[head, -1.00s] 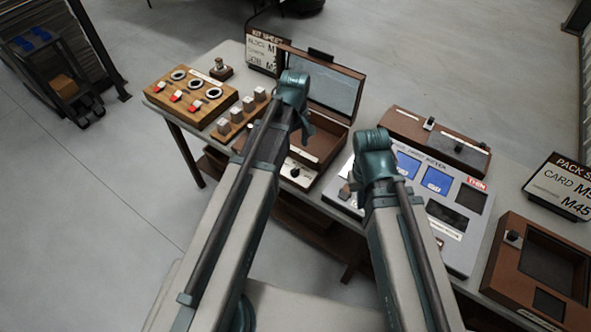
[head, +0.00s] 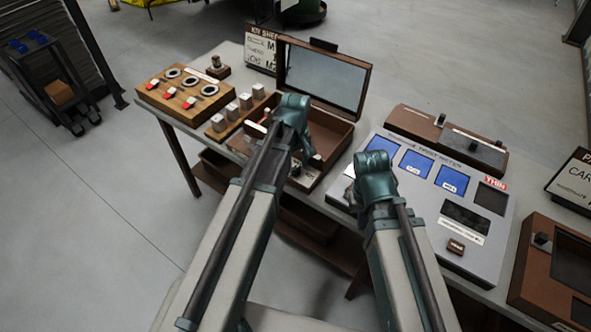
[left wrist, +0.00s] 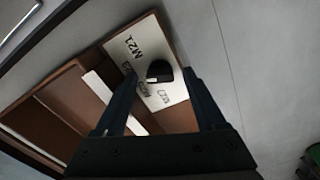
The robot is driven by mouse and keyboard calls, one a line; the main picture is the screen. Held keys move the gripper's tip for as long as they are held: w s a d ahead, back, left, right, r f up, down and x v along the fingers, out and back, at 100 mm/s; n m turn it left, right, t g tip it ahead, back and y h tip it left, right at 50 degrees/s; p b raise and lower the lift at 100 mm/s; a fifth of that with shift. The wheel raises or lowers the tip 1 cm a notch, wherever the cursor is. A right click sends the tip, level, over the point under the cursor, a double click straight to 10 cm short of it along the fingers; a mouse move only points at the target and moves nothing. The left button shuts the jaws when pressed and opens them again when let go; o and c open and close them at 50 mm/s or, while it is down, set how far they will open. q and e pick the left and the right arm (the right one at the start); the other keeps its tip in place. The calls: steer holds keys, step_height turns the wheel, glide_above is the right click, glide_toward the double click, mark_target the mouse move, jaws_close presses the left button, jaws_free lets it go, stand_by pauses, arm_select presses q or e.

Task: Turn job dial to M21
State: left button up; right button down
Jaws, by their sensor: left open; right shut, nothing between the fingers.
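The job dial (left wrist: 160,71) is a black knob on a cream plate (left wrist: 172,92) with several labels, M21 the clearest, at the upper left. The knob's white mark faces left and slightly down, toward labels partly hidden by a finger; I cannot tell which one it marks. My left gripper (left wrist: 160,78) is open, its fingers either side of the knob in the picture; contact is not clear.
The grey panel (head: 492,225) with blue screens stands right of the case. A wooden board (head: 150,97) with rings and red-tipped pieces and a rack of grey blocks (head: 218,122) stand left. The kit sheet sign (head: 262,48) is behind. A brown box (head: 530,270) is at the right.

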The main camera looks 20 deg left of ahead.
arm_select(q)
jaws_close()
stand_by(0.4)
steer(key=shift+m, duration=0.3)
steer(key=m, duration=0.4)
steer(key=shift+m, duration=2.2)
